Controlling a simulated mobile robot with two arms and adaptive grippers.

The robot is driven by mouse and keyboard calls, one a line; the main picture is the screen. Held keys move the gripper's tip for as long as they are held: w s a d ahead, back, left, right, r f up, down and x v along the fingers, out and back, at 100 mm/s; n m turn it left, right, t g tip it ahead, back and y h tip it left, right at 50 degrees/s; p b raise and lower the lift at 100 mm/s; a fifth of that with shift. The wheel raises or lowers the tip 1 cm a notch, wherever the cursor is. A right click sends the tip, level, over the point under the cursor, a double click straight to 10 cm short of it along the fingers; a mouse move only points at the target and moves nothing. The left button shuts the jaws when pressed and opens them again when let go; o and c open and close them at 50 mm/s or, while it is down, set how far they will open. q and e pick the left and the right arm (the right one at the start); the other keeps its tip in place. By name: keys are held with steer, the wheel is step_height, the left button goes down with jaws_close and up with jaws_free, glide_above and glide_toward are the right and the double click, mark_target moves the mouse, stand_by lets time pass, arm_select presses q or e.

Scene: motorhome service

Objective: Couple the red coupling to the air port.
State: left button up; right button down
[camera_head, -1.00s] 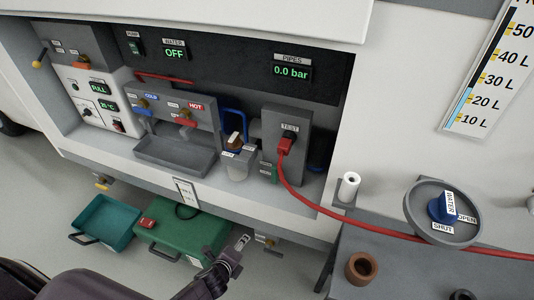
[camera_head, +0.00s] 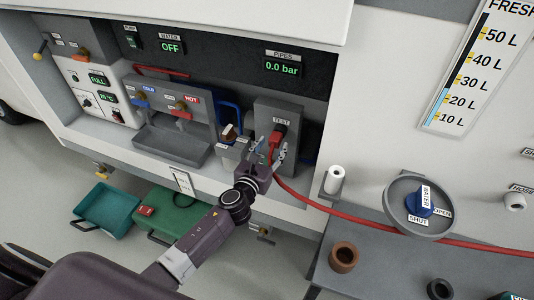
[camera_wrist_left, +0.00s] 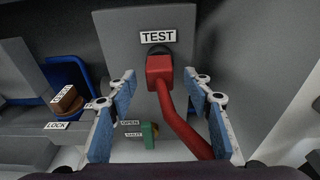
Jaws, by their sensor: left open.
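The red coupling (camera_head: 276,138) sits on the port under the TEST label of the grey block (camera_head: 292,112), with the red hose (camera_head: 340,210) running down from it. It also shows in the left wrist view (camera_wrist_left: 159,70), straight ahead. My left gripper (camera_head: 269,151) is open in front of the TEST block. In the left wrist view its blue-padded fingers (camera_wrist_left: 161,84) stand one on each side of the coupling and hose, with gaps on both sides. I see no port labelled air. My right gripper is not in view.
A small green valve handle (camera_wrist_left: 150,134) marked OPEN and SHUT sits below the coupling. A brown-topped item (camera_wrist_left: 66,98) by a LOCK label is at the left. A green case (camera_head: 165,225) and teal tray (camera_head: 108,210) lie on the floor. The hose crosses the grey table (camera_head: 390,262).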

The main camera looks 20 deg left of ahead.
mark_target(273, 144)
arm_select(q)
steer(key=shift+w+f, duration=0.15)
steer(key=shift+w, duration=0.65)
steer(key=shift+w+f, duration=0.1)
steer(key=shift+w, duration=0.65)
jaws_close()
steer(key=shift+s+f, duration=0.1)
steer(key=shift+s, duration=0.15)
steer(key=shift+s, duration=0.25)
steer(key=shift+s, duration=0.2)
steer(key=c, duration=0.7)
jaws_free()
steer(key=shift+w, duration=0.1)
jaws_close()
